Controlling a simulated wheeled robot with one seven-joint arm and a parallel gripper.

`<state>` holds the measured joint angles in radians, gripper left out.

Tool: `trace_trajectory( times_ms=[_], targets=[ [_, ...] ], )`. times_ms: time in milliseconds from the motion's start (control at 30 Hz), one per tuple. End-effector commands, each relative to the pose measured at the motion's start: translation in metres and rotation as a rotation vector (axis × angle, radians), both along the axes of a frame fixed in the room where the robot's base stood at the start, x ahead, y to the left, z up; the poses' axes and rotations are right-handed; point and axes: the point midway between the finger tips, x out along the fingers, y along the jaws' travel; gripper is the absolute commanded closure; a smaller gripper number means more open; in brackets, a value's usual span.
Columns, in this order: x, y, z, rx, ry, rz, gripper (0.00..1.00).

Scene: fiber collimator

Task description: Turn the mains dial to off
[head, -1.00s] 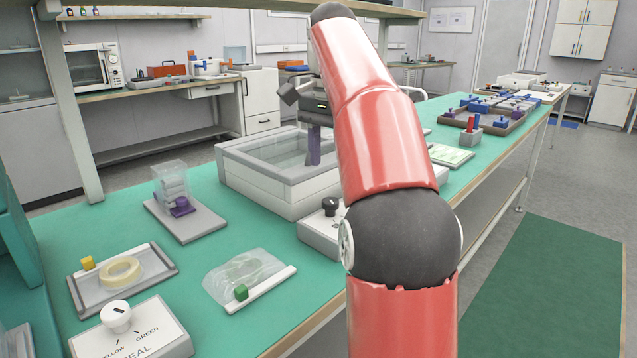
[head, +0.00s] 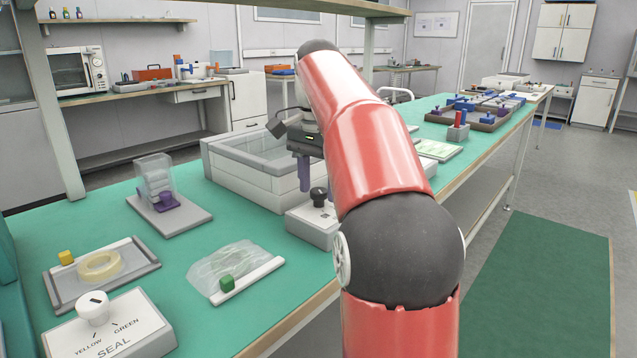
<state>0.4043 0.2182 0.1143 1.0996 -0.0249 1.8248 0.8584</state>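A black dial (head: 319,196) stands on a white box (head: 312,224) near the table's front edge, partly behind my arm. Its label cannot be read, so I cannot tell for sure that it is the mains dial. A white dial (head: 93,308) sits on another box (head: 112,338) at the front left, marked SEAL, YELLOW and GREEN. My gripper (head: 305,172) points down just behind and above the black dial, in front of the clear-topped basin. It looks apart from the dial. Its fingers are small and partly hidden by my arm, so their opening cannot be told.
A pale basin (head: 228,178) stands behind the black dial. A bag with a green block (head: 227,284), a tray with a tape ring (head: 99,266) and a stand with a purple piece (head: 165,200) lie to the left. Trays with blue-handled items (head: 470,112) stand far right.

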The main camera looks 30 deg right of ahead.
Motion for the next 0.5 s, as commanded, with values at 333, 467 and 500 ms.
trace_trajectory(
  times_ms=[333, 467, 500],
  targets=[
    [-0.0001, 0.0000, 0.0001, 0.000, 0.000, 0.000, 0.93],
    [-0.0002, -0.0001, 0.0007, 0.000, 0.001, 0.007, 0.93],
    [-0.0002, -0.0001, 0.0010, 0.000, 0.000, 0.013, 0.93]
  ],
)
